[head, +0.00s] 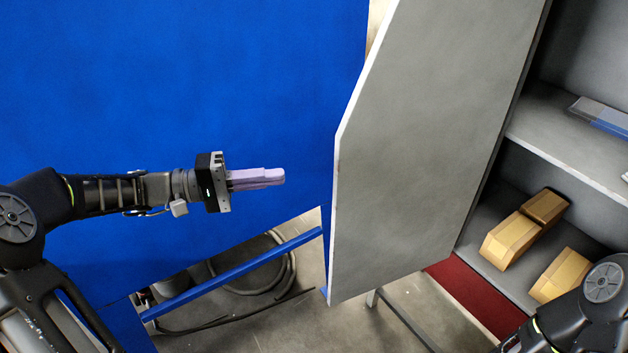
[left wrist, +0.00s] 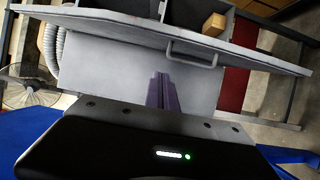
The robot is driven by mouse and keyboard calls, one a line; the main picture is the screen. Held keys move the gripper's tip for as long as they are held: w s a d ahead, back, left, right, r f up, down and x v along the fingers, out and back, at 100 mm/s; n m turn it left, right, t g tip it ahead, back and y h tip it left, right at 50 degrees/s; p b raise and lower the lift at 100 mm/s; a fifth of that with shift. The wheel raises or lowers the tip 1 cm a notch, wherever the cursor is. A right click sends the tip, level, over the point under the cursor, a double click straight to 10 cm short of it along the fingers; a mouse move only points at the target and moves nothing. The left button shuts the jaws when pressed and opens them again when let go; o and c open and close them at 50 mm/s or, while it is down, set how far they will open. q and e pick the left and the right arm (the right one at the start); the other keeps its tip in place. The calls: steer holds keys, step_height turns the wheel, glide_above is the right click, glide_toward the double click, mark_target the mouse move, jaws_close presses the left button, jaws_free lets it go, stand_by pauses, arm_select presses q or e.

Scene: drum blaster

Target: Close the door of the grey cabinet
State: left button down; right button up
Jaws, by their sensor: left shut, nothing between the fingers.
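The grey cabinet door (head: 425,130) stands open in the middle of the head view, with its free edge toward the left. In the left wrist view the door (left wrist: 110,75) spans the picture ahead of the fingers, and a handle (left wrist: 195,52) shows on it. The grey cabinet (head: 560,125) is at the right, its inside and shelves in view. My left gripper (head: 284,176) is shut and empty, to the left of the door's free edge with a gap between. Its lilac fingers show in the left wrist view (left wrist: 161,90). My right arm shows at the lower right; its gripper is out of frame.
A large blue panel (head: 180,80) fills the back left. Cardboard boxes (head: 525,230) lie on the cabinet's lower shelf, and a blue-grey item (head: 602,117) on the upper one. A blue bar (head: 235,272) and cables lie below left. A fan (left wrist: 32,88) shows in the left wrist view.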

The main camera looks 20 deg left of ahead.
arm_select(q)
steer(key=w+d+p, duration=0.1)
steer(key=d+p, duration=0.1)
steer(key=d, duration=0.9)
steer(key=shift+d+f, duration=0.15)
steer(key=shift+d, duration=0.15)
stand_by(0.4)
steer(key=shift+w, duration=0.1)
